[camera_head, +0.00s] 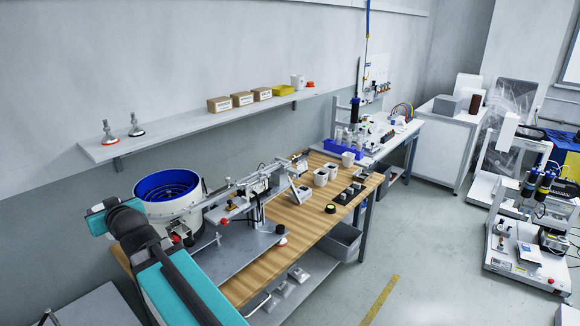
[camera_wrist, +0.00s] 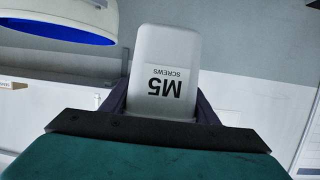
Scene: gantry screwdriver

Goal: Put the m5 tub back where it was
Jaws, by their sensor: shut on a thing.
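The m5 tub (camera_wrist: 165,48) is a pale grey-white container with an "M5 SCREWS" label, which reads upside down in the wrist view. My gripper (camera_wrist: 162,104) is shut on it, with a dark finger on each side of the tub. The tub's near end is hidden behind my gripper. In the head view my teal and black arm reaches up from the bottom left beside the feeder bowl. I cannot make out the held tub or the fingers in that view.
A blue-lined feeder bowl (camera_head: 168,188) stands at the left end of the wooden workbench (camera_head: 258,283). Several white tubs (camera_head: 320,177) stand towards the bench's far end. A wall shelf (camera_head: 205,122) holds cardboard boxes (camera_head: 242,99) and has free room on its left half.

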